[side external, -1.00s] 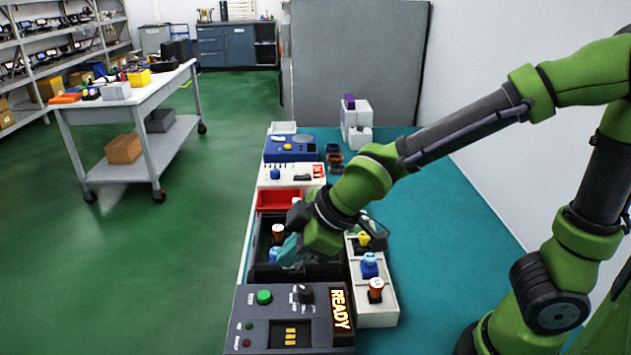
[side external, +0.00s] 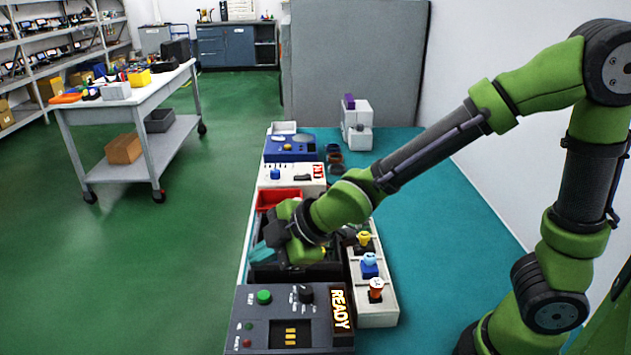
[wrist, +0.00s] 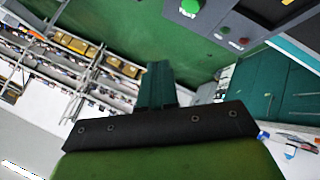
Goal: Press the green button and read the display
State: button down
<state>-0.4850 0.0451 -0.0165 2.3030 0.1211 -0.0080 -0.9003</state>
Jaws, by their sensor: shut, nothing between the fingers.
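The green button (side external: 264,297) sits at the upper left of a dark grey control box (side external: 243,320) at the front of the table. It also shows at the top of the wrist view (wrist: 189,7). The display (side external: 339,309) on the box's right side reads "READY". A black knob (side external: 306,293) stands between them. My gripper (side external: 262,251) is shut and empty, above the black bin behind the box, left of its middle. In the wrist view its teal fingers (wrist: 156,85) are together, apart from the button.
A white tray (side external: 378,313) with yellow, blue and orange-topped parts stands right of the black bin (side external: 330,270). A red bin (side external: 279,199), a white device (side external: 291,180) and a blue device (side external: 291,153) lie behind. The teal tabletop (side external: 450,220) at right is clear.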

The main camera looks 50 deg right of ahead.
aim_at(269, 296)
jog(key=shift+f, duration=3.1)
jog(key=shift+f, duration=0.1)
jog(key=shift+f, duration=0.3)
jog(key=shift+f, duration=0.45)
jog(key=shift+r, duration=0.9)
jog(key=shift+r, duration=2.5)
